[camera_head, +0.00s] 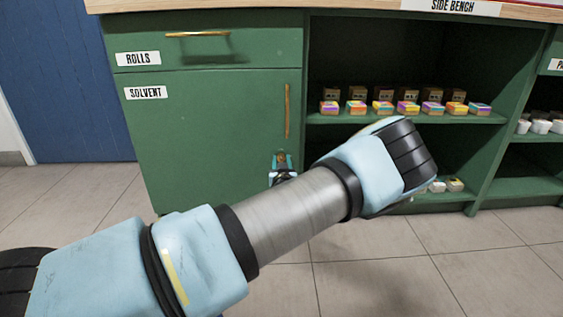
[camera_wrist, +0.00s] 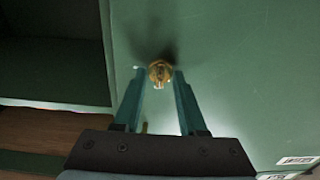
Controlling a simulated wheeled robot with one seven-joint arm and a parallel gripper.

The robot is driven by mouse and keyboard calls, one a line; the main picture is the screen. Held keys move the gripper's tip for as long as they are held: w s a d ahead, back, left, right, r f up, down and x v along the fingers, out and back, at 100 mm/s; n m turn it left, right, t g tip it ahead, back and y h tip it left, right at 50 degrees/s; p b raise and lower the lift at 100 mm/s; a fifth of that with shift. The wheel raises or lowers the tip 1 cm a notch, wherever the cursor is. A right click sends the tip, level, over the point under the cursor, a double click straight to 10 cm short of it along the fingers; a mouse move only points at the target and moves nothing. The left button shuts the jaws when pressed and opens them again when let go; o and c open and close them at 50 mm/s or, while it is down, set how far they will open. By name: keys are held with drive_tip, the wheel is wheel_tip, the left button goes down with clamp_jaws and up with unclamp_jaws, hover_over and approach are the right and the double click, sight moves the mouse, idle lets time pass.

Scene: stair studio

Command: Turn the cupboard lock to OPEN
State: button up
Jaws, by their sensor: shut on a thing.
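The cupboard door (camera_head: 215,130), green and labelled SOLVENT, stands closed below the ROLLS drawer. It also shows in the wrist view (camera_wrist: 225,60). Its brass lock (camera_wrist: 160,70) is a small round knob near the door's edge. My gripper (camera_wrist: 161,82) is shut on the lock, with one teal finger on each side of it. In the head view my gripper (camera_head: 282,162) is at the door's lower right, below the upright brass handle, and hides most of the lock. I cannot read any OPEN mark or tell which way the lock is turned.
Open shelves (camera_head: 410,119) right of the door hold a row of small colourful boxes. My arm crosses in front of the lower shelf. The SIDE BENCH top (camera_head: 340,7) runs above. The tiled floor (camera_head: 400,265) in front looks clear.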

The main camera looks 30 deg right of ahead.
clamp_jaws()
drive_tip(key=m+p, duration=0.1)
drive_tip(key=m, duration=0.1)
drive_tip(key=shift+m, duration=0.4)
drive_tip(key=m+p, duration=0.1)
drive_tip(key=m, duration=0.3)
drive_tip(key=shift+d, duration=0.1)
drive_tip(key=m, duration=0.5)
drive_tip(key=shift+s+f+m, duration=0.1)
drive_tip(key=shift+m, duration=0.3)
drive_tip(key=m, duration=0.5)
drive_tip(key=shift+f, duration=0.1)
drive_tip(key=shift+m, duration=0.3)
drive_tip(key=shift+d, duration=0.1)
